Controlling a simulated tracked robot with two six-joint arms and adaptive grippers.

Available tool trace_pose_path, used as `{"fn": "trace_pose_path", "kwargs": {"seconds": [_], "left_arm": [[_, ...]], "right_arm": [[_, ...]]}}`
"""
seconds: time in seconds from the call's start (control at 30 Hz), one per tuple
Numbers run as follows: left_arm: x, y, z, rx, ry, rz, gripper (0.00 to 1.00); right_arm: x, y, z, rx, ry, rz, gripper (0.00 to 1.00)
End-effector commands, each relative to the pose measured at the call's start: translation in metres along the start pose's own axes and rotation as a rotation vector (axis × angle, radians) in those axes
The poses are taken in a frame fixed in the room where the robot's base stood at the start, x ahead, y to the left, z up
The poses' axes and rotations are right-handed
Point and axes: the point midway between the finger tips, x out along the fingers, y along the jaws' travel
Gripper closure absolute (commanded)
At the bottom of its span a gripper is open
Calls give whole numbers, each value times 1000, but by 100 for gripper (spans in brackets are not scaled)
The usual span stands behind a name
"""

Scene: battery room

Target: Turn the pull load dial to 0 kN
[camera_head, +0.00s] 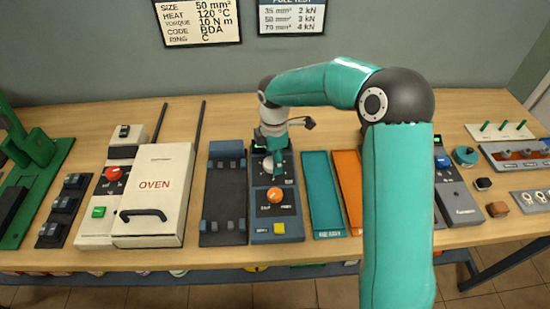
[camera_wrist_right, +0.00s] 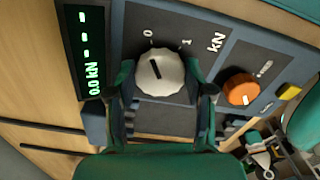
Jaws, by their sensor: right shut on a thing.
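The pull load dial (camera_wrist_right: 161,73) is a pale round knob in the right wrist view. It sits on a dark panel with 0 and 1 printed beyond it and kN beside them. Its dark pointer line leans up and left, close to the 0 mark. My right gripper (camera_wrist_right: 163,84) has a finger on each side of the knob and is shut on it. In the head view my right gripper (camera_head: 274,161) reaches down over the upper part of the blue-grey pull tester (camera_head: 291,224), partly covering the dial. My left gripper is not in view.
A display (camera_wrist_right: 87,50) beside the dial reads 0.0 kN with dashes. An orange knob (camera_head: 275,195) and a yellow button (camera_head: 279,228) sit lower on the tester. A dark rack (camera_head: 223,190) stands left of it, a teal tray (camera_head: 322,195) right.

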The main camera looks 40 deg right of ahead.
Motion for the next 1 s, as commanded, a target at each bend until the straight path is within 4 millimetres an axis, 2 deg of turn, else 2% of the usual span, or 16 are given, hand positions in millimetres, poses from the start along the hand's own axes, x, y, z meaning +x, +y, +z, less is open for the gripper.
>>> {"fn": "trace_pose_path", "kwargs": {"seconds": [0.43, 0.47, 0.6, 1.0], "left_arm": [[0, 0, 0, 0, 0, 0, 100], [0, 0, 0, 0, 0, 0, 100], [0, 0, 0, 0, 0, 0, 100], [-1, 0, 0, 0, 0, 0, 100]], "right_arm": [[3, -3, 2, -15, -6, -14, 83], [3, -3, 2, -15, -6, -13, 44], [2, -2, 1, -13, -5, -10, 23], [-4, 0, 0, -12, -2, -1, 23]]}}
